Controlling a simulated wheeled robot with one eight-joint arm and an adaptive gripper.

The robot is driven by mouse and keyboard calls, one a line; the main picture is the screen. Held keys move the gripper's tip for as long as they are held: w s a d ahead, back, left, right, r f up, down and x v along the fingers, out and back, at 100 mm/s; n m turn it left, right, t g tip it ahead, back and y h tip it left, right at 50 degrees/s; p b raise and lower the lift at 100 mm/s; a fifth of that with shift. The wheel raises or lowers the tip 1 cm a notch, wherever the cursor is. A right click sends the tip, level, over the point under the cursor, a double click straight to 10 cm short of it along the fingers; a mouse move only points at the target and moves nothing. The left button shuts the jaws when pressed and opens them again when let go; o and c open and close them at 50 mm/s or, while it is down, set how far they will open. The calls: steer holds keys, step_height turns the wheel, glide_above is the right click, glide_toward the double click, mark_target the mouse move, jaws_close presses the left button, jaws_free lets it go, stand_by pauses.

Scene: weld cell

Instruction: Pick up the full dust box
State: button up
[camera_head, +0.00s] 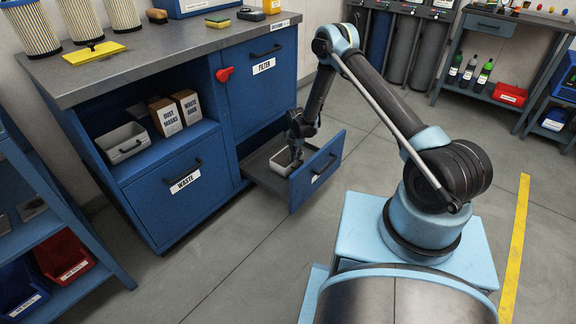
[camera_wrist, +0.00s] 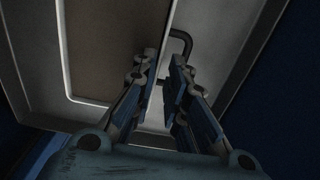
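A pale grey dust box (camera_head: 281,163) sits inside the pulled-out lower drawer (camera_head: 316,171) of the blue cabinet. In the wrist view the dust box (camera_wrist: 65,60) shows a brown fill inside and a dark handle (camera_wrist: 187,42) on its outer wall. My gripper (camera_head: 296,157) reaches down into the drawer at the box. In the wrist view my gripper (camera_wrist: 164,65) has its fingers apart, one on each side of the box's rim near the handle. I see a gap between them and cannot tell if either touches the wall.
A similar grey box (camera_head: 122,143) stands on the open shelf, beside cartons (camera_head: 166,117) marked for dust masks and waste. The "WASTE" drawer (camera_head: 178,185) and "FILTER" door (camera_head: 262,80) are shut. Open floor (camera_head: 250,265) lies in front.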

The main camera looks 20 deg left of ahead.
steer(key=shift+w+f, duration=0.15)
steer(key=shift+f, duration=2.35)
jaws_close()
